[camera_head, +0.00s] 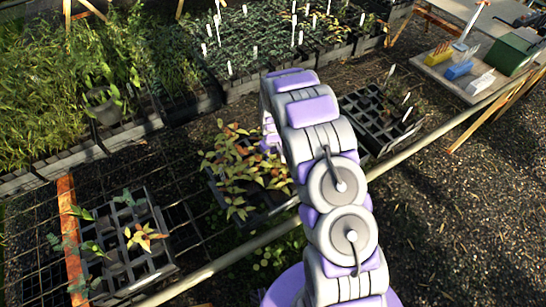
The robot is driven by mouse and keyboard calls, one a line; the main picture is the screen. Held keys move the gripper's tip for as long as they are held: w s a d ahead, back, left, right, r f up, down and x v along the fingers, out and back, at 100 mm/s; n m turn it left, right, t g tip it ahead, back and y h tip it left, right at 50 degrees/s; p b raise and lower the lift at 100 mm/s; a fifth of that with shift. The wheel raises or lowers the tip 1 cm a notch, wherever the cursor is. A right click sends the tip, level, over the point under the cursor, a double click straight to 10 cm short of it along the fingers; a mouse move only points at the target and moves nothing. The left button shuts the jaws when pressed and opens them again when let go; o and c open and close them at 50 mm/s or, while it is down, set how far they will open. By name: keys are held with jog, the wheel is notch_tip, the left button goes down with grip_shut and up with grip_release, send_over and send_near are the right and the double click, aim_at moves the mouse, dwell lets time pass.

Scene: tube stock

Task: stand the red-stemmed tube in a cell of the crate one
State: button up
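A black celled crate (158,272) stands at the lower left, with several cells that look empty. A seedling with orange-yellow leaves (145,238) is in it, and green seedlings (85,249) stand along its left side. A second crate in the middle is mostly covered by plants with green and reddish-orange leaves (240,165). Stem colours are too small to tell, so I cannot tell which tube is red-stemmed. I cannot tell which crate is crate one. My arm rises in front of the middle plants and bends over. Its gripper end is hidden behind the arm.
A third black crate (375,125) with white labels stands right of my arm. A pale rail (420,146) runs diagonally across the foreground. Dense potted plants (170,50) fill the back. A bench (437,72) with small blocks and a green box (511,53) is at upper right.

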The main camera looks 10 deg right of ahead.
jog(key=shift+f, duration=0.2)
dwell(0.3)
jog(key=o, duration=1.4)
jog(key=shift+o, duration=0.9)
jog(key=shift+d, duration=0.15)
jog(key=shift+f, duration=0.1)
jog(key=shift+s, duration=0.1)
notch_tip(320, 180, up, 18)
jog(key=p, duration=0.2)
jog(key=shift+f, duration=0.25)
